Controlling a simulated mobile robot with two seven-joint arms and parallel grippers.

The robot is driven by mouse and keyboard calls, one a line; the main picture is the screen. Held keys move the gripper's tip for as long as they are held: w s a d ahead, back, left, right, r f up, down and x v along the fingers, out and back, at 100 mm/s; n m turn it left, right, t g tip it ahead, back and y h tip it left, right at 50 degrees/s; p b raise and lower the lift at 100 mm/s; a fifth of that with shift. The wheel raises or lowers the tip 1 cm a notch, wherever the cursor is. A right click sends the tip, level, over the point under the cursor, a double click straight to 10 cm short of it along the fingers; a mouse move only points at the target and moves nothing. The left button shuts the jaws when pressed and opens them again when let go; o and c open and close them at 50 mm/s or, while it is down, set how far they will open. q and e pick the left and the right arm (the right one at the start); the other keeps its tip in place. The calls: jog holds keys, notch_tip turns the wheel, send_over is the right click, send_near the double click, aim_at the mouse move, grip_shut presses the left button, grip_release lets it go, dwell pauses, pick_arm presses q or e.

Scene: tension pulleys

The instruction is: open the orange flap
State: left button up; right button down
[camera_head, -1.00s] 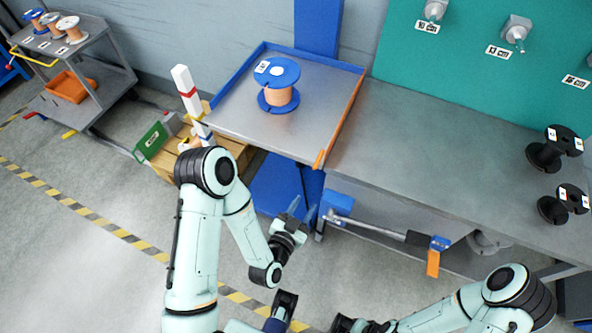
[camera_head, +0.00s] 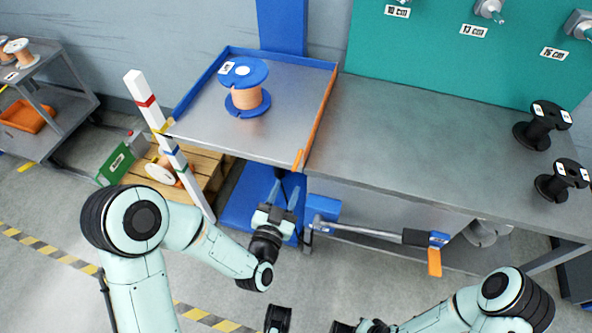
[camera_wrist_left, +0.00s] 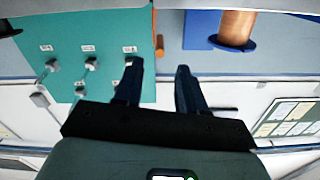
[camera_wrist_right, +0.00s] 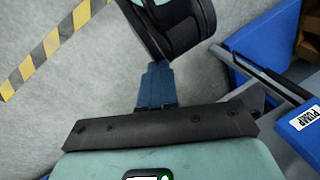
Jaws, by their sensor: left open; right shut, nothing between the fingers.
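The orange flap (camera_head: 320,115) is a long thin strip upright along the right edge of a blue-rimmed metal platform (camera_head: 205,125). Its near end is a thicker orange piece by the platform's front edge. In the left wrist view the flap's end (camera_wrist_left: 159,46) shows small, beyond the fingers. My left gripper (camera_head: 284,194) is open and empty, just below and slightly left of the flap's near end, apart from it in the picture. The left wrist view also shows its spread fingers (camera_wrist_left: 157,72). My right gripper (camera_wrist_right: 156,72) is shut and empty, low over the floor.
A blue spool with orange winding (camera_head: 247,98) stands on the platform. The grey bench (camera_head: 400,130) adjoins the flap and is clear nearby; black spools (camera_head: 541,125) stand at its right. A striped post (camera_head: 165,135) rises left. A pump handle (camera_head: 370,230) projects below the bench.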

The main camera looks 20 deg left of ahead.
aim_at(295, 165)
pick_arm(q)
jog(key=w, duration=0.8)
jog(key=shift+w+d+b, duration=0.15)
jog(key=shift+w+b, duration=0.15)
pick_arm(e)
jog(key=shift+w+d+f+t, duration=0.2)
jog(key=shift+w+d+f, duration=0.15)
jog(key=shift+w, duration=0.2)
jog(key=shift+w+d+f+t, duration=0.2)
jog(key=shift+w+f, duration=0.2)
jog(key=shift+w, duration=0.1)
pick_arm(q)
grip_shut()
